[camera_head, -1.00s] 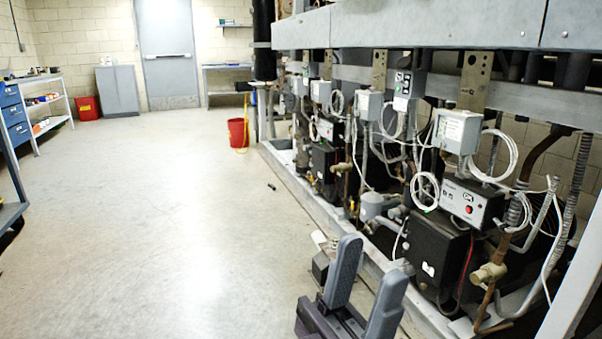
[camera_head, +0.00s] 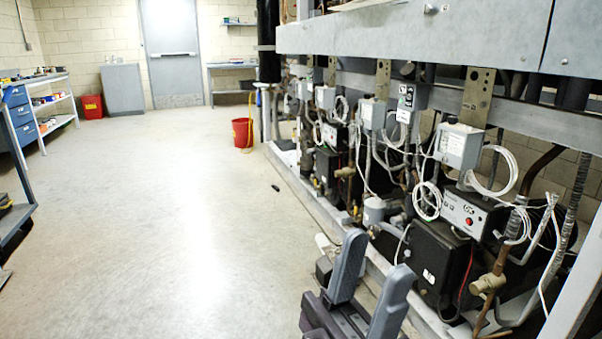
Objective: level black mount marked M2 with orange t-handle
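I cannot make out a black mount marked M2 or an orange t-handle in this view. Black compressor units (camera_head: 437,262) sit low in the rack to the right of the gripper, but no M2 mark can be read on them.
The rack's base rail (camera_head: 310,200) runs along the floor on the right, with grey boxes (camera_head: 462,145) and looped white cables above. A red bucket (camera_head: 241,132) stands near its far end. A small dark object (camera_head: 276,188) lies on the floor. The middle floor is clear.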

